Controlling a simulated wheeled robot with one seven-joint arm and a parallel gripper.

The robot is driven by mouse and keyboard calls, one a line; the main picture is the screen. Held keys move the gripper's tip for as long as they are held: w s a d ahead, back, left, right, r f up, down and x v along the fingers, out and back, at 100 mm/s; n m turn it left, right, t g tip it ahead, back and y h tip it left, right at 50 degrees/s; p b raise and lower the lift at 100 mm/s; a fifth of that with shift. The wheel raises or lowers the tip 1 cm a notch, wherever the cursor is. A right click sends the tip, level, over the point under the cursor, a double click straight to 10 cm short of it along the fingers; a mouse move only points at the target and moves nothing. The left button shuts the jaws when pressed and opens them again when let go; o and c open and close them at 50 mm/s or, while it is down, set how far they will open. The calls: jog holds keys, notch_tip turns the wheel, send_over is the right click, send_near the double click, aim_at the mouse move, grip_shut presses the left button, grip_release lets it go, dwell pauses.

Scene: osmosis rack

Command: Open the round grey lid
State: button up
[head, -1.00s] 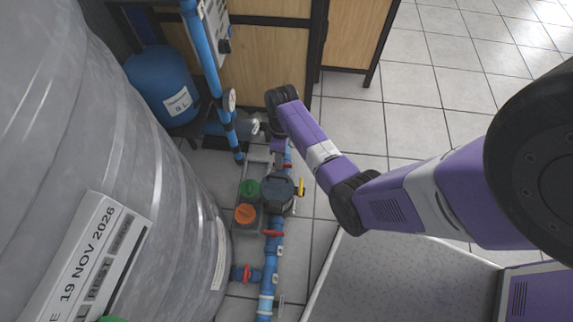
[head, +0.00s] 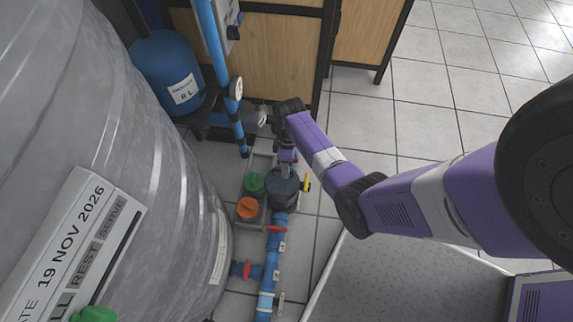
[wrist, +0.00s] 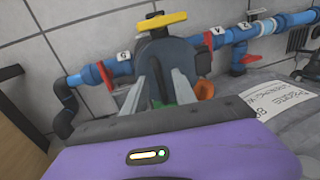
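The round dark grey lid, on a dark grey housing (head: 283,190) with a yellow handle (head: 306,183), sits on the blue pipe line low near the floor. In the wrist view the dark grey housing (wrist: 172,52) is just beyond my fingers, with the yellow handle (wrist: 160,20) above it. My gripper (wrist: 160,82) has its two grey fingers spread apart, nothing visibly held between them. From the head view my gripper (head: 287,156) is right behind the housing, its fingers largely hidden. I cannot tell whether they touch the lid.
A green cap (head: 254,182) and an orange cap (head: 247,208) are left of the housing. A large grey tank (head: 150,130) fills the left. Blue pipe (head: 268,275) with red valves runs forward. A blue vessel (head: 163,65) and wooden cabinet (head: 270,70) stand behind. Tiled floor is clear right.

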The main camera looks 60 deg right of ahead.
grip_shut()
dwell(1.3)
